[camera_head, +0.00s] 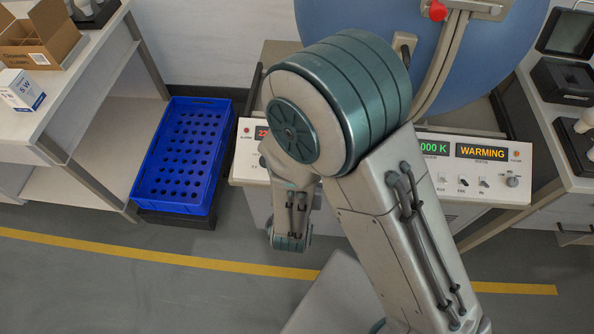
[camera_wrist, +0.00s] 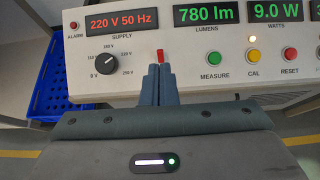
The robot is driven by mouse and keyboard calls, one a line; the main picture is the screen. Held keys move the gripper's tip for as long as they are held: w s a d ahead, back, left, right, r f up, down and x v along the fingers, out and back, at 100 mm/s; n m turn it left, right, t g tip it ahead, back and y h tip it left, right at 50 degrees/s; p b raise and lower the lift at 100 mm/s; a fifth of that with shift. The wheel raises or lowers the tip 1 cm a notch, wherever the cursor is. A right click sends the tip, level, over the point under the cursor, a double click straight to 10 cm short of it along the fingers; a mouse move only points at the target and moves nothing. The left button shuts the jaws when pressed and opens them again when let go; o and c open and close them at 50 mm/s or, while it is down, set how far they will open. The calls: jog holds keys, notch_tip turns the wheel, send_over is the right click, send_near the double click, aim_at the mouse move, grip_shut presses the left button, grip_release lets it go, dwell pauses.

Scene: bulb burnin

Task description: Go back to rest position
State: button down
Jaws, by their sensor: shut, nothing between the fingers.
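My gripper (camera_wrist: 158,82) shows in the wrist view with its two grey-blue fingers shut together and nothing between them. Its tips are in front of the white control panel (camera_wrist: 135,87), just below a small red part (camera_wrist: 160,56) on the panel face. I cannot tell whether the tips touch the panel. In the head view my folded arm covers the middle of the panel (camera_head: 510,190), and my gripper cannot be made out.
The panel's supply knob (camera_wrist: 105,63) and green measure button (camera_wrist: 213,57) flank my fingers. A blue perforated crate (camera_head: 180,205) stands left of the panel, near a bench (camera_head: 75,85) with boxes. Another bench (camera_head: 545,120) is at right. Floor with a yellow line (camera_head: 150,255) lies in front.

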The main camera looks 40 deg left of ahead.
jog(key=shift+s+d+r, duration=0.2)
jog(key=shift+s+r, duration=0.2)
jog(key=shift+r, duration=0.05)
jog(key=shift+w, duration=0.1)
jog(key=w+d+r+m+t+h, duration=0.2)
jog(key=w+d+r+m+h, duration=0.5)
jog(key=w+d, duration=0.3)
jog(key=w+d+r+m+g+h, duration=0.1)
jog(key=w+d+r+m+h, duration=0.15)
jog(key=d+m, duration=0.35)
jog(key=w+d+r+m+g+h, duration=0.1)
jog(key=d+r+m+g+h, duration=0.15)
jog(key=d+m, duration=0.4)
jog(key=s+d+r+m+g+y, duration=0.1)
jog(key=s+d+r+m+g, duration=0.25)
jog(key=d+m, duration=0.4)
jog(key=s+d+r+m+g+y, duration=0.1)
jog(key=s+d+r+m+g, duration=0.1)
jog(key=s+d+m+g, duration=0.45)
jog(key=r+m+t+y, duration=0.1)
jog(key=m, duration=0.1)
jog(key=d+r+m+t+y, duration=0.1)
jog(key=r+m, duration=0.1)
jog(key=m, duration=0.1)
jog(key=s+r+m+t+y, duration=0.1)
jog(key=m+t+y, duration=0.1)
jog(key=m, duration=0.1)
jog(key=shift+d+r, duration=0.35)
